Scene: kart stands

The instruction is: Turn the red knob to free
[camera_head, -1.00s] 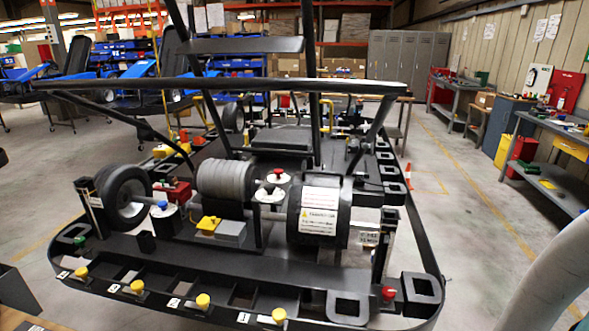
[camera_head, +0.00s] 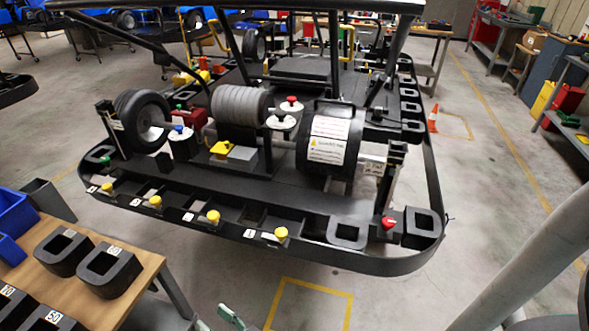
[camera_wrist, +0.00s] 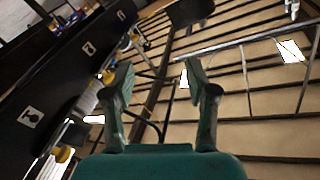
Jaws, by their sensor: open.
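A red knob (camera_head: 388,222) sits at the right front corner of the kart frame, beside a black square socket. Another red knob (camera_head: 291,100) tops a white round mount behind the black drum; I cannot tell which one the task means. My gripper (camera_wrist: 157,73) is open and empty in the wrist view, with its two green fingers spread. Its green tips also show at the bottom edge of the head view, low in front of the kart and left of the corner knob. No red knob is clear in the wrist view.
Yellow knobs (camera_head: 213,216) line the kart's front edge. A wooden table (camera_head: 130,262) with black blocks and a blue bin (camera_head: 14,212) stands at the lower left. Floor is clear in front of the kart, right of that table. An orange cone (camera_head: 433,119) stands behind right.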

